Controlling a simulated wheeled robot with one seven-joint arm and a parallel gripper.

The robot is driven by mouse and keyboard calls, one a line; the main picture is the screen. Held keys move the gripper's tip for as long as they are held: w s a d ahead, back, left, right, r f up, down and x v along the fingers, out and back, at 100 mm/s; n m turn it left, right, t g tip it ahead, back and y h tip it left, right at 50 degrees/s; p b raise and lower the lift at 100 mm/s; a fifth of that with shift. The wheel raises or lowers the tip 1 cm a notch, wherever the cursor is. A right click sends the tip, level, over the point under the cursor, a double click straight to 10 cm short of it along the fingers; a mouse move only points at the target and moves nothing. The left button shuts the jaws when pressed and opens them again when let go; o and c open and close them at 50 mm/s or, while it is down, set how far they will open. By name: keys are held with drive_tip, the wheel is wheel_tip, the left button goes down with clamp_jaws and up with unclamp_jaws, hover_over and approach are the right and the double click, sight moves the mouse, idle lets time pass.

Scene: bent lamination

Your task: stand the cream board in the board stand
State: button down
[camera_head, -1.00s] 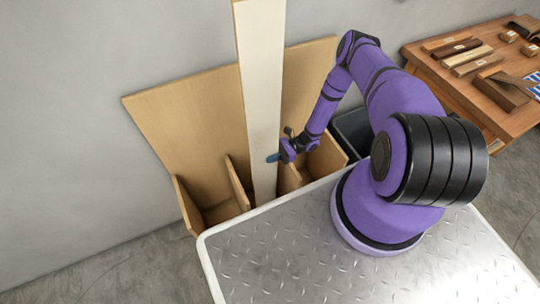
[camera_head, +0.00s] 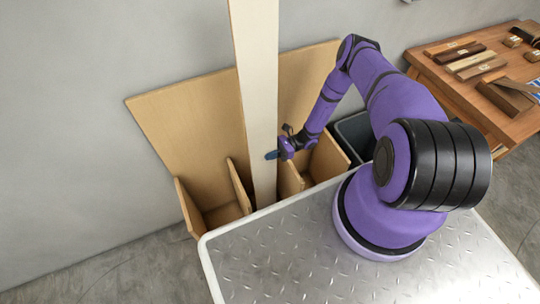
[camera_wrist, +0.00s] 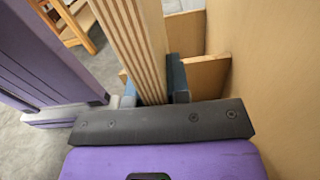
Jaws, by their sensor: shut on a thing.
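The long cream board (camera_head: 257,90) stands close to upright in the head view, leaning slightly. It is in front of the middle of the wooden board stand (camera_head: 185,125), between its dividers. Its lower end is hidden behind my base plate's edge. My gripper (camera_head: 279,154) is shut on the board's right side, at about the height of the dividers. In the wrist view the board's layered edge (camera_wrist: 140,45) runs between the gripper's two fingers (camera_wrist: 152,88). I cannot tell whether the board's foot touches the stand's floor.
The stand's low dividers (camera_head: 239,185) flank the board. A dark bin (camera_head: 355,135) stands right of the stand. A wooden table (camera_head: 440,75) with several wood pieces is at the far right. A grey wall (camera_head: 100,60) is behind the stand.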

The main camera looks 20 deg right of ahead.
drive_tip(key=shift+w, duration=0.95)
drive_tip(key=shift+r, duration=0.1)
drive_tip(key=c, duration=1)
unclamp_jaws()
drive_tip(key=d, duration=1.1)
